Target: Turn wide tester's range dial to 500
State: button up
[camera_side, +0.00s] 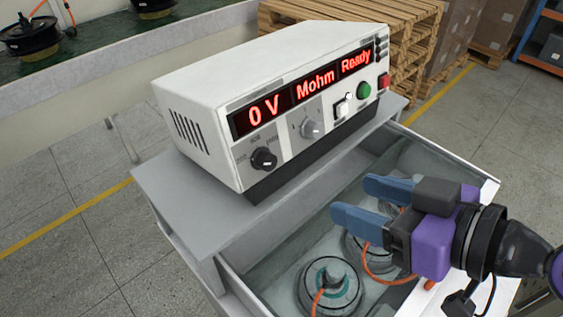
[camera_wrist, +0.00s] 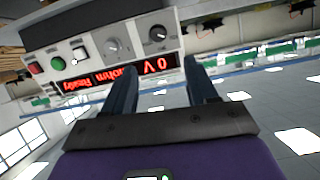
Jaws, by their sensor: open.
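The wide white tester (camera_side: 240,110) stands on a grey shelf; its red display reads "0 V", "Mohm" and "Ready". A black dial (camera_side: 264,160) sits at the left of its front panel, and a grey dial (camera_side: 311,129) is right of it. In the wrist view the tester (camera_wrist: 95,45) appears upside down, with the black dial (camera_wrist: 157,34) and grey dial (camera_wrist: 113,47) beyond my fingers (camera_wrist: 160,85).
A green button (camera_side: 364,90), a red switch (camera_side: 384,81) and a white switch (camera_side: 343,106) are at the panel's right. Hub motors (camera_side: 330,287) with orange cables lie in the open drawer (camera_side: 262,265) below my gripper. Wooden pallets (camera_side: 405,35) stand behind.

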aim_at(271, 164)
jog(key=x, duration=1.7)
jog(key=shift+w+a, duration=0.1)
jog(key=shift+w, duration=0.25)
jog(key=c, duration=1.1)
